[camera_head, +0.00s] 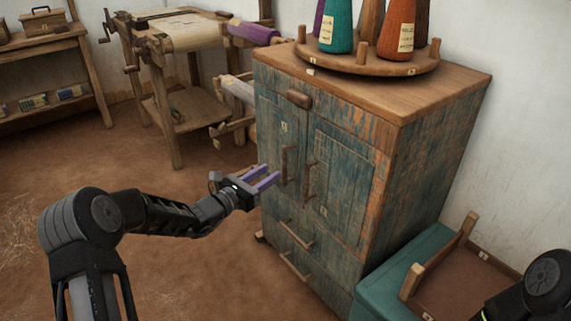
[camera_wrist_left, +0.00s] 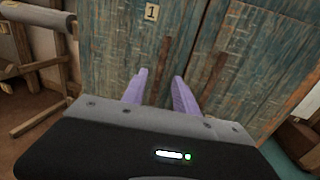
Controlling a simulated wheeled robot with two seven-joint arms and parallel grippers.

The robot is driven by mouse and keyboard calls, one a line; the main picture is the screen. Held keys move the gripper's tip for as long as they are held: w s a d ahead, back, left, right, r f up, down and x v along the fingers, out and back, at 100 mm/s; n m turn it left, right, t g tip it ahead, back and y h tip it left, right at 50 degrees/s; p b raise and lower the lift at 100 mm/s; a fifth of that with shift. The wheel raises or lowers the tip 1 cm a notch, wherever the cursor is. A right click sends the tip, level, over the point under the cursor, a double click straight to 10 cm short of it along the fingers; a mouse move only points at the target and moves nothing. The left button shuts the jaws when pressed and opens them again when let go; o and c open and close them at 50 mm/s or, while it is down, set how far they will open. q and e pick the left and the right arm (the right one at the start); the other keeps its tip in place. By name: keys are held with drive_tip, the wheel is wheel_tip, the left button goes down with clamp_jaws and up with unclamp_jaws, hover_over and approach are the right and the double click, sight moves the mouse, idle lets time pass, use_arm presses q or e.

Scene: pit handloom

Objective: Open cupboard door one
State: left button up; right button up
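The cupboard (camera_head: 345,215) has worn blue-green wood and two doors side by side. Door one (camera_head: 270,140) is the left one and is closed; its tag "1" (camera_wrist_left: 152,12) shows in the left wrist view. Its upright brown handle (camera_head: 284,165) is near the door's right edge. My left gripper (camera_head: 272,178) is open, its purple fingers pointing at this handle. In the left wrist view the fingers (camera_wrist_left: 161,76) appear on either side of the handle (camera_wrist_left: 163,65), apart from each other. I cannot tell whether they touch it. My right gripper is out of view.
The second door's handle (camera_head: 309,180) is close to the right. A round rack (camera_head: 370,62) with yarn cones stands on top. Drawer handles (camera_head: 296,236) are below. A teal box (camera_head: 380,285) is at the lower right. A loom (camera_head: 165,100) stands back left. Open floor lies left.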

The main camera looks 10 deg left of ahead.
use_arm(q)
drive_tip(key=b, duration=0.2)
hover_over(284, 180)
drive_tip(key=shift+w, duration=0.35)
clamp_jaws()
idle(1.3)
